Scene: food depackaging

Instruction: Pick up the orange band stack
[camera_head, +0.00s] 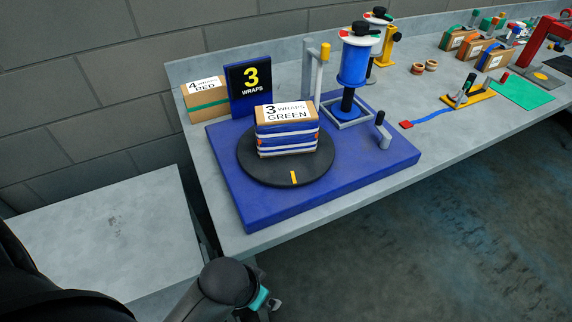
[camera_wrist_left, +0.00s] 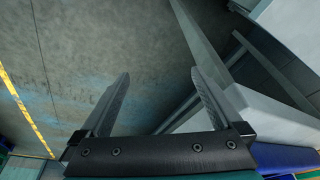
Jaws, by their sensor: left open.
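Two small orange-brown rings (camera_head: 417,69) lie side by side on the grey workbench, behind and right of the blue spool stand; they are the nearest match I see to an orange band stack, and I cannot tell for sure. My left gripper shows in the left wrist view (camera_wrist_left: 160,82) with its two fingers spread wide and nothing between them. It points at the floor beside the bench, far from the rings. My right gripper is not in view.
A box labelled "3 wraps green" (camera_head: 287,117) sits on a black turntable (camera_head: 248,170) on a blue base (camera_head: 375,165). A blue spool (camera_head: 352,65), a "3 wraps" sign (camera_head: 250,78) and a "4 wraps red" box (camera_head: 197,101) stand near. A lower grey table (camera_head: 110,225) is at left.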

